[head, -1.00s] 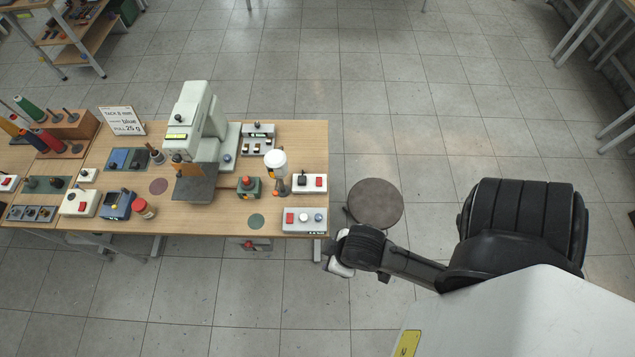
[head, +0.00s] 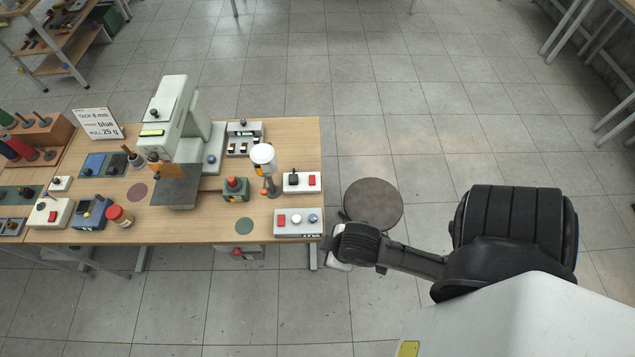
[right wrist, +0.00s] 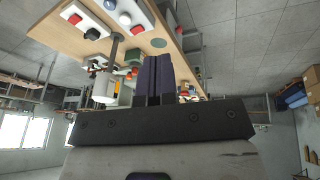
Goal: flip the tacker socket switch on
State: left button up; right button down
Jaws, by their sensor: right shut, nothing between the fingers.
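The most likely tacker socket is a white box (head: 301,188) with a black plug-like part and a red rocker switch (head: 312,180), at the right edge of the workbench. A similar white box (right wrist: 68,11) with a red and a black part shows at the top left of the right wrist view. I cannot tell the switch's position. My right gripper (head: 338,261) is off the bench's front right corner, apart from the socket. Its dark fingers (right wrist: 154,72) are together and empty in the right wrist view. My left gripper is not in view.
A control box (head: 297,234) with red, white and blue buttons lies between my right gripper and the socket. A white-topped post (head: 262,155) stands left of the socket. A round stool (head: 373,204) stands beside the bench. The floor to the right is open.

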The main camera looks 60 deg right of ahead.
jog(key=w+d+f+m+h+b, duration=0.1)
jog(key=w+d+f+h+b, duration=0.1)
jog(key=d+f+b, duration=0.8)
jog(key=w+d+f+m+h+b, duration=0.1)
jog(key=w+d+f+b, duration=0.2)
jog(key=d+f+b, duration=0.8)
jog(key=w+d+r+n+t+y, duration=0.5)
jog(key=d+r, duration=0.3)
jog(key=d, duration=0.2)
jog(key=shift+w+d+n+t, duration=0.25)
jog(key=shift+w+n+t, duration=0.15)
jog(key=shift+n, duration=0.5)
jog(key=shift+b, duration=0.3)
